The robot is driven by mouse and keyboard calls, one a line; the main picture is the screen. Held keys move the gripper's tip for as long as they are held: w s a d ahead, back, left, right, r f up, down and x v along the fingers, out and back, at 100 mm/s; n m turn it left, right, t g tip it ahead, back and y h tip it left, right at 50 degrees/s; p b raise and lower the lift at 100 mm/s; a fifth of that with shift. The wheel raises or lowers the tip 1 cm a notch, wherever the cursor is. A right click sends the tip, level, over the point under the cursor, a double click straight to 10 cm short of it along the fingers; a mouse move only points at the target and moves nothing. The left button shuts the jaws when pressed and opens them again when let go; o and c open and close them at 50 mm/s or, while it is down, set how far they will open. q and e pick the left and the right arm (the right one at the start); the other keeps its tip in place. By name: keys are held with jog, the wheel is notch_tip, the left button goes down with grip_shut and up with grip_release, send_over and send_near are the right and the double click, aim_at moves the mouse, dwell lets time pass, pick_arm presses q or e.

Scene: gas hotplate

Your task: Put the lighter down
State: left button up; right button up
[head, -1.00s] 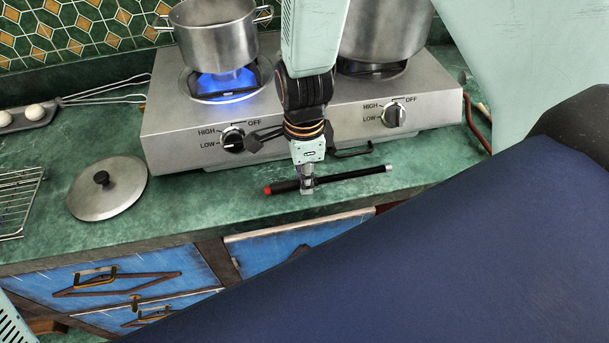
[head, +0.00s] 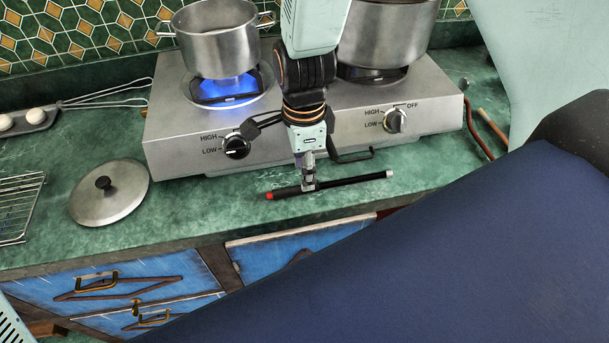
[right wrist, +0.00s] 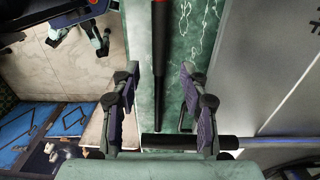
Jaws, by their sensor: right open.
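The lighter is a thin black rod (head: 345,183) with a red end at left and a silver tip at right. It lies on the green counter in front of the hotplate (head: 300,125). My right gripper (head: 309,186) comes down from above over the lighter's left half. In the right wrist view, my right gripper (right wrist: 160,100) is open, with fingers apart on either side. The black and red lighter (right wrist: 160,60) runs lengthwise between them, apart from both fingers.
A blue flame burns under the left pot (head: 215,40); a larger pot (head: 388,35) stands on the right burner. A lid (head: 108,192) and wire rack (head: 18,205) lie at left. The counter's front edge is close to the lighter.

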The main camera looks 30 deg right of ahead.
notch_tip(320, 180, up, 8)
jog(key=p, duration=0.1)
jog(key=shift+s, duration=0.1)
jog(key=shift+f, duration=0.15)
dwell(0.4)
